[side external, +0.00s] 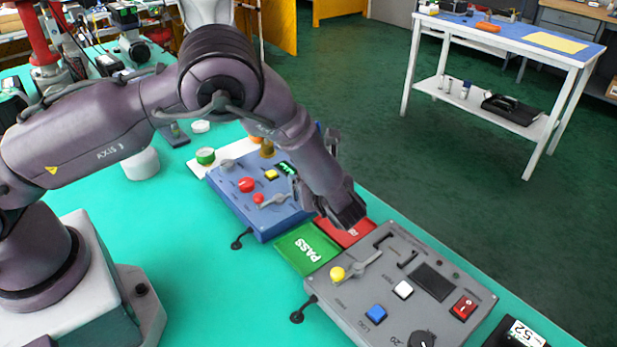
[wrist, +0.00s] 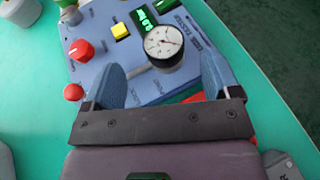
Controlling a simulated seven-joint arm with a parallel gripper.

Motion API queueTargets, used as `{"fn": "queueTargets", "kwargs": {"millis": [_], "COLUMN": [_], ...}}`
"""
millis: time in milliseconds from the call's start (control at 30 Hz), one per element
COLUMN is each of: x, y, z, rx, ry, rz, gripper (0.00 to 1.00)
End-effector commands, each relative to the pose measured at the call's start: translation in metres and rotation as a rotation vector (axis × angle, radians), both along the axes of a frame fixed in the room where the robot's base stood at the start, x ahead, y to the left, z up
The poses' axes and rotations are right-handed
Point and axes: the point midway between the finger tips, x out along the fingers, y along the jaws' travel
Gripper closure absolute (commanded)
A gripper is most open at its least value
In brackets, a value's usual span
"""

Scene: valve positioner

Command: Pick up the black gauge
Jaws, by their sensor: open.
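The black gauge (wrist: 164,44) shows in the wrist view, a round white dial with a needle and a black rim and body. It is at the far right part of the blue panel (wrist: 140,88), with a light rod or stem beside it on the left. My gripper (wrist: 161,64) is open, with one blue-grey finger on each side of the view. The gauge lies between and slightly beyond the fingertips, and no contact shows. In the side view my arm reaches over the right end of the blue panel (side external: 238,205) and hides the gauge.
The blue panel carries red knobs (wrist: 81,50), a yellow button (wrist: 120,30) and a green display (wrist: 143,20). A green PASS plate (side external: 307,250), a red plate (side external: 352,232) and a grey control panel (side external: 400,287) lie close by. The teal table (side external: 215,285) is clear in front.

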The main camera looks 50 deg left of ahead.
Motion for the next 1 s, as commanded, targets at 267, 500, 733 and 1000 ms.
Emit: {"fn": "queueTargets", "kwargs": {"millis": [267, 500, 733, 1000], "x": [0.017, 0.019, 0.018, 0.019], "y": [0.033, 0.036, 0.036, 0.036], "z": [-0.015, -0.017, -0.017, -0.016], "rx": [-0.001, -0.001, -0.001, -0.001], "ry": [0.003, 0.003, 0.003, 0.003], "rz": [0.003, 0.002, 0.002, 0.002], "gripper": [0.17, 0.17, 0.56, 0.74]}}
